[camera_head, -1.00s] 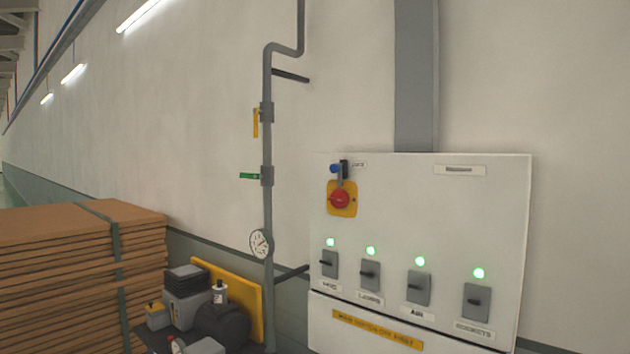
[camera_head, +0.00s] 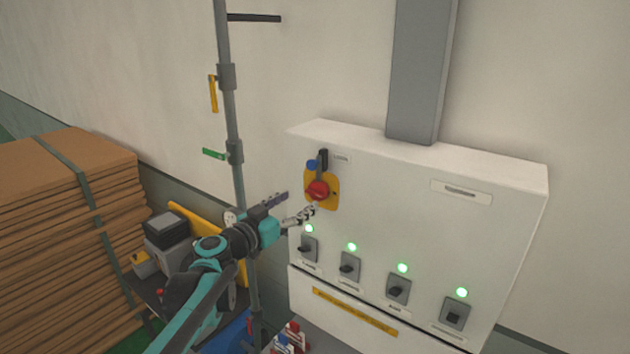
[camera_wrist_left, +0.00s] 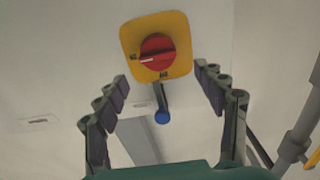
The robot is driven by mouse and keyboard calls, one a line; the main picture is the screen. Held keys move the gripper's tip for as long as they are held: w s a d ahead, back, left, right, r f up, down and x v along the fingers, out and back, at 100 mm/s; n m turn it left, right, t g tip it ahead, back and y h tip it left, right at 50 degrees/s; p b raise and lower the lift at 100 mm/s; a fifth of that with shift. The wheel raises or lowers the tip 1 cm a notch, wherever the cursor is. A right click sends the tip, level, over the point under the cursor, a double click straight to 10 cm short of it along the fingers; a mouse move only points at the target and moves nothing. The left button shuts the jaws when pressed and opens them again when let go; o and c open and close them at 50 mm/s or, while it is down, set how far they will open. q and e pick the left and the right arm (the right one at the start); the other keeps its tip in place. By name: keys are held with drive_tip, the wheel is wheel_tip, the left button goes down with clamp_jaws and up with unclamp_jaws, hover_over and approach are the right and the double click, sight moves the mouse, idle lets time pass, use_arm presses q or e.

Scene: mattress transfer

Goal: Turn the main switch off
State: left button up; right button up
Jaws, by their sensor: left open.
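The main switch is a red rotary knob (camera_head: 318,190) on a yellow plate (camera_head: 333,192), at the upper left of the white control panel (camera_head: 400,215). A dark lever with a blue end (camera_head: 312,164) sits just above it. My left gripper (camera_head: 299,202) is open, its fingers pointing at the panel just left of and below the knob. In the left wrist view the knob (camera_wrist_left: 157,50) is above and between the spread fingers (camera_wrist_left: 165,82), not between the pads. A white mark on the knob points left there. The blue end (camera_wrist_left: 162,117) hangs below the plate. My right gripper is not in view.
Several grey switches with lit green lamps (camera_head: 402,267) line the lower panel. A grey pipe (camera_head: 232,120) with yellow and green handles runs up the wall left of the panel. Stacked brown boards (camera_head: 65,220) and a cart with dark containers (camera_head: 165,230) stand further left.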

sight(316, 191)
use_arm(q)
drive_tip(key=p+x, duration=0.1)
drive_tip(key=x, duration=0.5)
drive_tip(key=shift+d, duration=0.2)
drive_tip(key=shift+w+d, duration=0.1)
drive_tip(key=shift+w, duration=0.2)
drive_tip(key=shift+s, duration=0.1)
drive_tip(key=c, duration=1.2)
